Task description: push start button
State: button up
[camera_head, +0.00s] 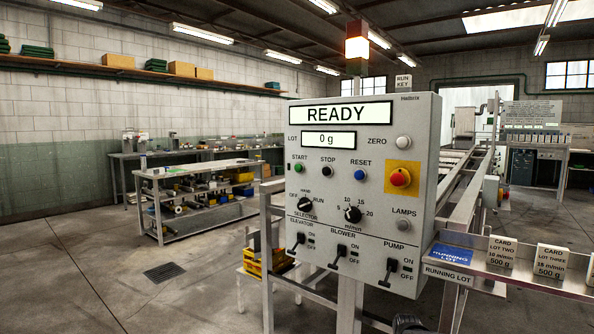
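The green START button (298,169) is at the left of the button row on the grey control panel (422,150), under the word START. Nothing touches or covers it. The black STOP button (327,171) and the blue RESET button (360,174) are to its right.
A red emergency knob (400,178) on a yellow plate, a selector knob (305,204), a speed knob (352,214) and lever switches share the panel. A card tray (513,271) juts out at the right. Open floor (70,270) lies to the left.

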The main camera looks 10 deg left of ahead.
grip_shut()
dwell(1.5)
